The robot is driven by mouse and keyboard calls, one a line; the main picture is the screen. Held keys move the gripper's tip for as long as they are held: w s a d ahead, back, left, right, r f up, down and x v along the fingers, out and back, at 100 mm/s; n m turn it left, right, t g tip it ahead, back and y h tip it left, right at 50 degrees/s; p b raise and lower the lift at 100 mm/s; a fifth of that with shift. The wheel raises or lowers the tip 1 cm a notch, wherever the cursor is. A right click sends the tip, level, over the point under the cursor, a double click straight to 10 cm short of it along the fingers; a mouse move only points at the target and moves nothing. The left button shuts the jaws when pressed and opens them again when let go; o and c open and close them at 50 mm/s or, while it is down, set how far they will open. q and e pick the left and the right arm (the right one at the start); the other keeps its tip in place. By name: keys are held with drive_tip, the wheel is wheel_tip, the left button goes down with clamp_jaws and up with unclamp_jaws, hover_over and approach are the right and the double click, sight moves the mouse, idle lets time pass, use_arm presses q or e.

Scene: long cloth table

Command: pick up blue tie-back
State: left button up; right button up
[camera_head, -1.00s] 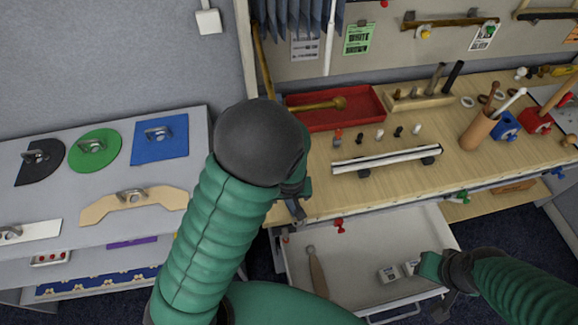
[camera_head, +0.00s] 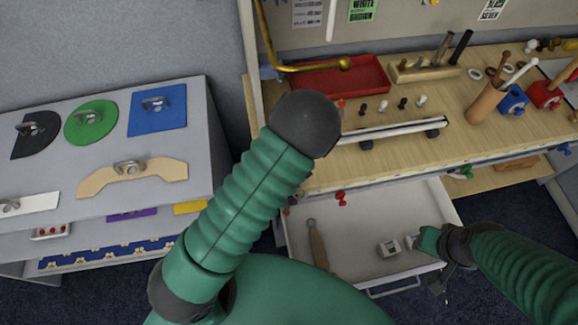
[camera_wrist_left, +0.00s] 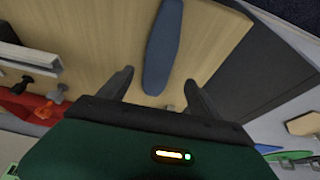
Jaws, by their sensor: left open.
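The blue tie-back (camera_wrist_left: 163,45) shows in the left wrist view as a long flat blue strip on pale wood. My left gripper (camera_wrist_left: 155,88) is open, with one finger to each side of the strip's near end. I cannot tell how high the fingers are above it. In the head view my left arm hides the left gripper and the tie-back. My right gripper (camera_head: 440,282) is at the lower right, by the drawer's right front corner; its jaws are too small to read.
A red tray (camera_head: 375,90) and a white rail (camera_head: 400,128) are on the bench right of my left arm. An open drawer (camera_head: 355,235) juts out below. A grey shelf (camera_head: 60,180) with shaped plates stands left.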

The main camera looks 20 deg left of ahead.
use_arm(q)
drive_tip(key=b+x, duration=0.4)
drive_tip(key=shift+w+d+f, duration=0.1)
drive_tip(key=shift+d+f, duration=0.1)
drive_tip(key=shift+f, duration=0.1)
drive_tip(key=shift+w+a+f, duration=0.1)
drive_tip(key=shift+w+f, duration=0.1)
drive_tip(key=shift+r, duration=0.25)
drive_tip(key=shift+f, duration=0.1)
clamp_jaws()
